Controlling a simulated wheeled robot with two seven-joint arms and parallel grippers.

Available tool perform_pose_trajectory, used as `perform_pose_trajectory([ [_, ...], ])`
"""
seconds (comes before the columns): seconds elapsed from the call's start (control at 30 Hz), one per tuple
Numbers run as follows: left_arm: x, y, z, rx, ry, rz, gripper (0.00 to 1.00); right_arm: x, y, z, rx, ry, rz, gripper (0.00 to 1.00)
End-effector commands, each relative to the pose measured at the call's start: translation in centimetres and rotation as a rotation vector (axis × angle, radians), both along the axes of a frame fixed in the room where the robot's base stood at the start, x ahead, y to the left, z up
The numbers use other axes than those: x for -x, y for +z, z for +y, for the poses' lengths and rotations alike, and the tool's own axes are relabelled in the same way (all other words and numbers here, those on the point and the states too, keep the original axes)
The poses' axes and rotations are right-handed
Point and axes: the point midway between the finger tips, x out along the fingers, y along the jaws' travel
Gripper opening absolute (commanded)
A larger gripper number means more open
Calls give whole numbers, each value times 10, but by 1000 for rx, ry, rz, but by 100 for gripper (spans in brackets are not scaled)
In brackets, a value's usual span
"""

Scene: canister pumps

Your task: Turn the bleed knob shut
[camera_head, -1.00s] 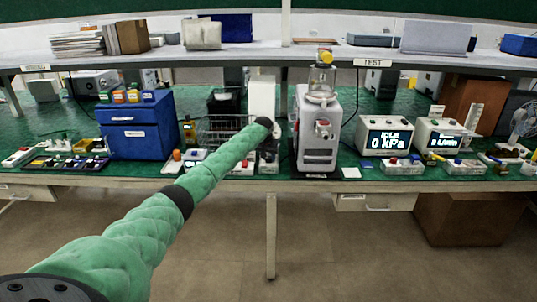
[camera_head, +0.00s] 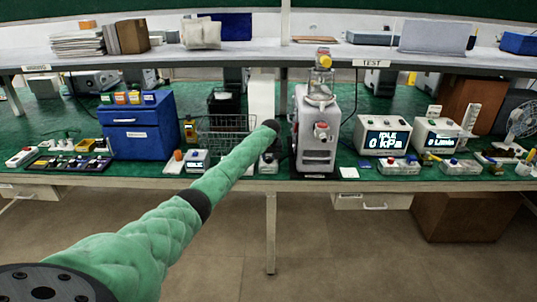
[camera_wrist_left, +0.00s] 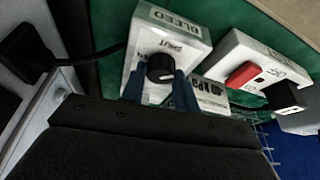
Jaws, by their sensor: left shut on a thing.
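The bleed knob (camera_wrist_left: 160,68) is a black round knob with a white mark, on a white box labelled BLEED (camera_wrist_left: 172,22) in the left wrist view. In the head view my left gripper (camera_head: 270,148) is a dark shape at the end of the green-sleeved arm, above a small white box (camera_head: 268,166) left of the pump (camera_head: 316,135). Its fingers and the knob are hidden there. My right gripper is not in view.
A white box with a red rocker switch (camera_wrist_left: 241,74) and a black plug stands beside the bleed box. A wire basket (camera_head: 222,130) and a blue drawer cabinet (camera_head: 142,125) stand to the left. A display (camera_head: 387,140) reading 0 kPa stands to the right.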

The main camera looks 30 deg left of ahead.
Motion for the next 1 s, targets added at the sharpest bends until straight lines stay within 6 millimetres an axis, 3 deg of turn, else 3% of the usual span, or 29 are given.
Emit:
perform_pose_trajectory([
  [0.2, -2, 4, -2, 2, 199, -2, 8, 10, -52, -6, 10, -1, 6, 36],
  [0.4, -3, 2, -3, 3, 382, -1, 8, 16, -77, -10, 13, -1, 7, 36],
  [1.0, -3, 2, -1, 0, 704, -2, 8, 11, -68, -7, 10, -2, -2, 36],
])
